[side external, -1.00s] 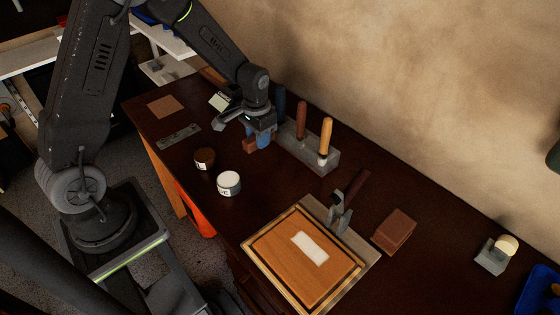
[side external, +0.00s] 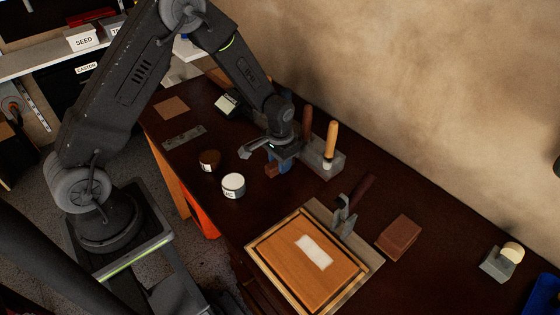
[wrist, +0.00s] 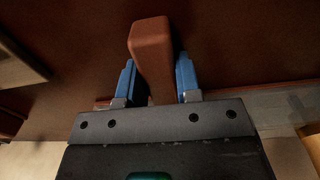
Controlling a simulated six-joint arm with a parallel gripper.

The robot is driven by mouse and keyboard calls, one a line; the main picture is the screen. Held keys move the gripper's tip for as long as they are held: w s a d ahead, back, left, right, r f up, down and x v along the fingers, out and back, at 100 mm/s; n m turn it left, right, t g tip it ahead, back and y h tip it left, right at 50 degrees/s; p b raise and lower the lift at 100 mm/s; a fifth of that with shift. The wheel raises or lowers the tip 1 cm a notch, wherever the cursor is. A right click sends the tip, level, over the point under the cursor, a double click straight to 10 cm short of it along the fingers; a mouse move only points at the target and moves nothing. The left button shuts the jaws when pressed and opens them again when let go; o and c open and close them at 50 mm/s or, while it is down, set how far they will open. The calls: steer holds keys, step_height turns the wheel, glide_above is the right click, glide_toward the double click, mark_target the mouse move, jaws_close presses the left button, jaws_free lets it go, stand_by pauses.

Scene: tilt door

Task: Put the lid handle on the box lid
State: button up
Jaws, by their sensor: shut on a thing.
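The lid handle is a reddish-brown bar (wrist: 152,58) between the blue fingers of my gripper (wrist: 155,82) in the wrist view. In the side view my gripper (side external: 279,163) is shut on the handle (side external: 271,170), over the dark bench beyond the jars and left of the tool rack. The box lid (side external: 285,250) is an orange-brown wooden panel in a lighter frame at the near middle of the bench. A pale rectangular patch (side external: 314,252) lies on its top. The handle and lid are well apart.
A white jar (side external: 233,186) and a brown jar (side external: 209,161) stand between my gripper and the bench's near edge. A rack (side external: 327,164) with upright handled tools is right of my gripper. A metal clamp-like tool (side external: 345,219) stands behind the lid. A brown block (side external: 399,237) lies right of it.

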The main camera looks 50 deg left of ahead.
steer(key=o, duration=0.9)
steer(key=shift+f, duration=0.1)
steer(key=s+d+r+t, duration=0.1)
steer(key=s+r, duration=0.1)
steer(key=r, duration=0.8)
steer(key=s+r, duration=0.2)
steer(key=r, duration=0.9)
steer(key=s+r+t, duration=0.1)
steer(key=s+r, duration=0.2)
steer(key=s, duration=0.3)
steer(key=s+d+r+t, duration=0.1)
steer(key=s+r+t, duration=0.1)
steer(key=s, duration=0.3)
steer(key=s+d+r+t, duration=0.1)
steer(key=s+r, duration=0.3)
steer(key=s, duration=0.2)
steer(key=shift+s+d+r, duration=0.15)
steer(key=shift+s+r, duration=0.05)
steer(key=shift+s, duration=0.1)
steer(key=shift+o, duration=0.5)
steer(key=shift+s+t, duration=0.3)
